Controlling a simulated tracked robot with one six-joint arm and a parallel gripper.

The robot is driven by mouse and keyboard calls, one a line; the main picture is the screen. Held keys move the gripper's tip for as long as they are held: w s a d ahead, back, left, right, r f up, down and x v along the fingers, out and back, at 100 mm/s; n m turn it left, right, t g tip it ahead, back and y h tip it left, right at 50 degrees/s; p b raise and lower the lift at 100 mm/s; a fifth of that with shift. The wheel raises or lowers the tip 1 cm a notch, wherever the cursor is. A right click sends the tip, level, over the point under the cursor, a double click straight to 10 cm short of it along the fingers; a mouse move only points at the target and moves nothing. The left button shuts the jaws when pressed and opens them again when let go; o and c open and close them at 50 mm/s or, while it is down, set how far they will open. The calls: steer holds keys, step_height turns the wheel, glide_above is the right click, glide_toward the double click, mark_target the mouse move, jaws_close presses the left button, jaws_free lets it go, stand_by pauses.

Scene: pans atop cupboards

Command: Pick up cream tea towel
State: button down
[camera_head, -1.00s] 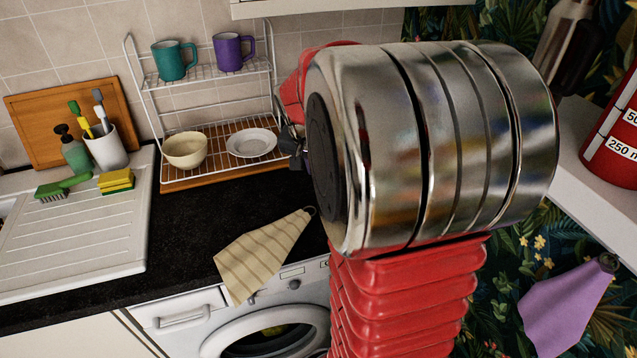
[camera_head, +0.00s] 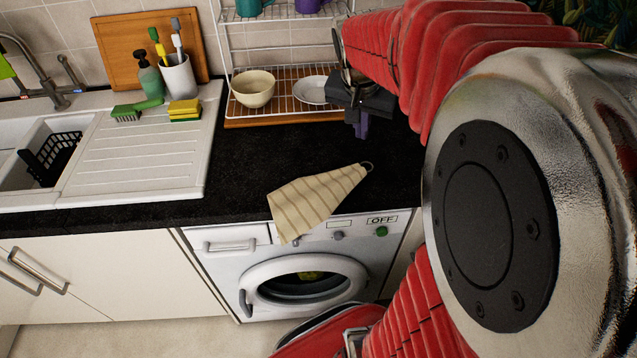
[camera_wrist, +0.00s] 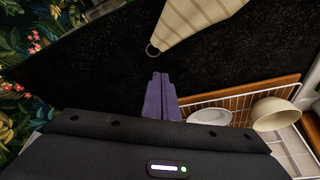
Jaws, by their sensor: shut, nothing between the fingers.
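My gripper (camera_head: 362,130) is above the worktop, behind and beside the ring end, apart from the towel. In the wrist view the purple fingers of my gripper (camera_wrist: 159,82) are together and empty. The towel (camera_wrist: 195,25) and its ring show at the top of that view, a little beyond the fingertips.
A white wire rack (camera_head: 290,112) holds a cream bowl (camera_head: 253,89) and a white plate (camera_head: 313,90) close to my gripper. The draining board (camera_head: 150,150), with a brush and sponges, is to the left. The washing machine (camera_head: 215,262) is below. Bare worktop surrounds the towel's upper end.

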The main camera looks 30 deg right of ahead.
steer(key=s+a+r+n+t+y, duration=0.1)
steer(key=s+a+n, duration=0.4)
steer(key=a, duration=0.5)
steer(key=s+a+r+n+t+y, duration=0.1)
steer(key=s+a+n, duration=0.4)
steer(key=a, duration=0.6)
steer(key=shift+s+a+t+y, duration=0.2)
steer(key=shift+s+t+y, duration=0.3)
steer(key=shift+s, duration=0.65)
steer(key=c, duration=2.5)
jaws_free()
